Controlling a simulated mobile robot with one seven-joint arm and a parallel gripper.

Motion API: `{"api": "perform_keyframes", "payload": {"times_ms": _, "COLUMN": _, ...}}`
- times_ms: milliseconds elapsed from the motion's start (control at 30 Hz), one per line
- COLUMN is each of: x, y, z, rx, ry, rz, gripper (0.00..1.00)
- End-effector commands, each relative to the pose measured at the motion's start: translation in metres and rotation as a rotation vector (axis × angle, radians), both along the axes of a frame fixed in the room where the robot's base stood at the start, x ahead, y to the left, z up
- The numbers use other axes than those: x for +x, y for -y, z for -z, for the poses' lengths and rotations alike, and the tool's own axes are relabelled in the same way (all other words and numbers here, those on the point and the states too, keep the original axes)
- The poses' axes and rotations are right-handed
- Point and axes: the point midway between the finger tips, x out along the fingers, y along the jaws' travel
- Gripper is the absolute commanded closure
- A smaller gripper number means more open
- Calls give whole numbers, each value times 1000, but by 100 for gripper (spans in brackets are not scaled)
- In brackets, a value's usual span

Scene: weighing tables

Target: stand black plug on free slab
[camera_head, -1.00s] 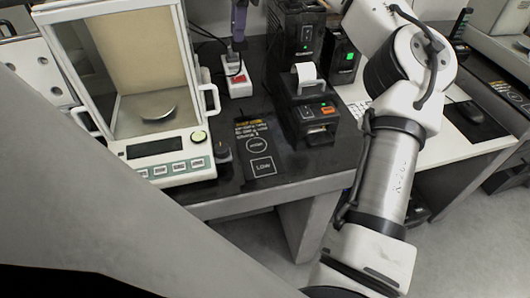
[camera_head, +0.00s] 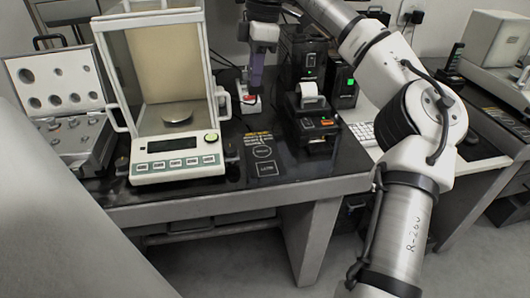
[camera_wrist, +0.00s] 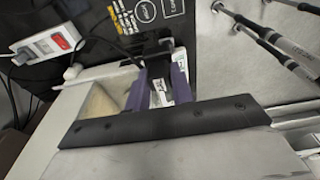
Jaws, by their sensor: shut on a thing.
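My gripper (camera_head: 256,88) has purple fingers and points down over the back of the black tabletop in the head view. In the wrist view, my gripper (camera_wrist: 159,88) is shut on a dark block, which looks like the black plug (camera_wrist: 158,58). Its lower part is hard to make out, and the plug is not clear in the head view. A dark printed panel (camera_head: 262,152) with a circle and a square lies right of the balance. I cannot tell which surface is the free slab.
A glass-walled balance (camera_head: 165,160) stands left of the panel, with a weight case (camera_head: 62,85) further left. A small label printer (camera_head: 312,125) stands right. A power strip with a red switch (camera_wrist: 55,45) lies behind the gripper. A keyboard (camera_head: 362,132) is beyond the printer.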

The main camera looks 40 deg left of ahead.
Motion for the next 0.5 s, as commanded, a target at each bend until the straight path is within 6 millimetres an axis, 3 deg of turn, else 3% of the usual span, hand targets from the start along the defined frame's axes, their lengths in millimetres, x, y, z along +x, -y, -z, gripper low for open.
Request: {"api": "perform_keyframes", "payload": {"times_ms": 500, "x": 0, "y": 1, "z": 128, "rx": 0, "ry": -4, "rz": 1, "gripper": 100}}
